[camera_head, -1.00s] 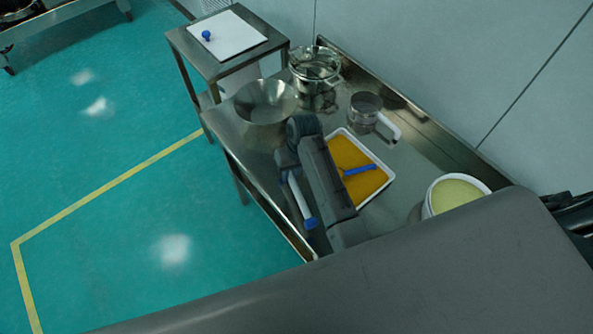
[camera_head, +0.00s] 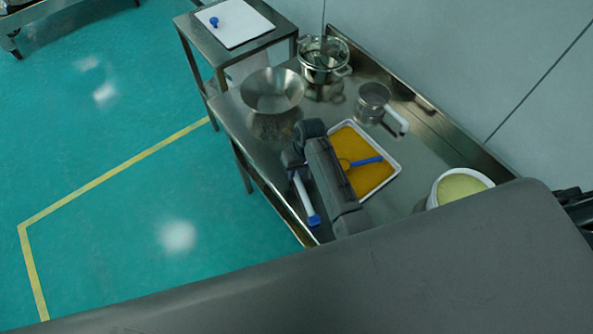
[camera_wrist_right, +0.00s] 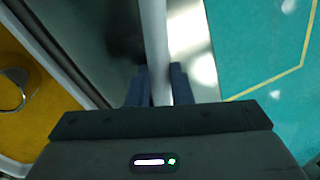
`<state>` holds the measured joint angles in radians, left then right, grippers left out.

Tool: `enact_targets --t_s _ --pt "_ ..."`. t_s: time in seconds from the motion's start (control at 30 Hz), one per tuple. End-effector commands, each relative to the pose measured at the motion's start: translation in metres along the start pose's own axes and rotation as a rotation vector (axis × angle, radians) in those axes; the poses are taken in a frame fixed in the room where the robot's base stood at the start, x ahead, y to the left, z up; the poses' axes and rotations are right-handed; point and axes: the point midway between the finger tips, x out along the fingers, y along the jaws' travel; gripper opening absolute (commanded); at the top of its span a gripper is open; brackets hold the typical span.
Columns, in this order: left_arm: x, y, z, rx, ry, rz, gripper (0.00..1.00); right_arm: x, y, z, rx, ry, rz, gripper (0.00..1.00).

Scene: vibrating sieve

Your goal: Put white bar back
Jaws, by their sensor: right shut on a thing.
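The white bar (camera_head: 301,187) has a blue end (camera_head: 314,220) and shows in the head view at the table's front edge, left of the yellow-filled tray. My right gripper (camera_head: 295,170) is shut on the bar, partly hidden by my dark arm. In the right wrist view the bar (camera_wrist_right: 155,40) runs up between the two fingers of my right gripper (camera_wrist_right: 158,88). I cannot tell whether the bar touches the table. My left gripper is not in view.
On the steel table (camera_head: 420,155) are a metal bowl (camera_head: 273,90), a glass-lidded pot (camera_head: 323,62), a handled sieve cup (camera_head: 373,102), a white tray (camera_head: 399,170) holding yellow material and a blue-handled tool (camera_head: 366,161), and a white bucket (camera_head: 434,192). A side table holds a white board (camera_head: 240,22).

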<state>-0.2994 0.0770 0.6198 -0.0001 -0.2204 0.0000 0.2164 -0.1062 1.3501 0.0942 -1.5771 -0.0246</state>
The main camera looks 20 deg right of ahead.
Motion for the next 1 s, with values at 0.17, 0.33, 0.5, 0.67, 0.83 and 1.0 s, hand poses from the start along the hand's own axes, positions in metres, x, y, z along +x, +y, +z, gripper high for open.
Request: enact_targets --t_s 0.17,0.33,0.5,0.67,0.83,1.0 --pt "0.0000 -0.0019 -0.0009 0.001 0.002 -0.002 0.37 0.0002 0.0001 -0.0001 0.000 0.000 0.000 0.01" --pt "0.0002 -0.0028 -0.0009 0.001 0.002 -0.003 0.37 0.0023 0.0005 -0.0003 0.000 0.001 0.000 0.01" --pt "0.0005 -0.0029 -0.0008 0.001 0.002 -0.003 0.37 0.0048 0.0011 -0.0004 0.000 0.001 0.000 0.01" --pt "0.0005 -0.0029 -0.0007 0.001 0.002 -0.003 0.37 0.0053 0.0012 -0.0004 0.000 0.001 0.000 0.01" --pt "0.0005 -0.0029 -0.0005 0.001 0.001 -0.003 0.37 0.0053 0.0011 -0.0003 0.000 0.001 0.000 0.33" --pt "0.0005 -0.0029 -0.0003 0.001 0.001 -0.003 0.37 0.0054 0.0011 -0.0002 0.000 0.001 0.000 0.45"
